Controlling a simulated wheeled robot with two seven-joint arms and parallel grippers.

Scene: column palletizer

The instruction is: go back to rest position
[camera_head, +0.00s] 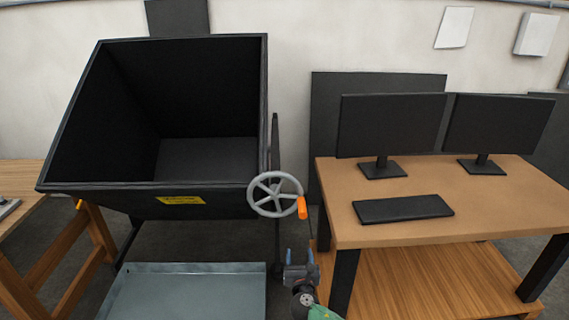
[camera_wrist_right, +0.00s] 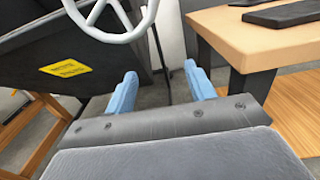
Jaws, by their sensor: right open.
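My right gripper (camera_head: 300,256) is low in the middle of the head view, below the grey handwheel (camera_head: 264,194) with its orange handle (camera_head: 302,207). Its two blue fingers are apart and nothing is between them. In the right wrist view the open fingers (camera_wrist_right: 161,90) point forward, with the handwheel (camera_wrist_right: 120,28) above and beyond them, not touching. The wheel sits at the front right of a large black tilted bin (camera_head: 210,150), which looks empty. My left gripper is not in view.
A wooden desk (camera_head: 480,220) with two monitors and a black keyboard (camera_head: 403,208) stands to the right, close to my right arm. A grey metal tray (camera_head: 190,290) lies below the bin. A wooden table (camera_head: 15,180) is at the left edge.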

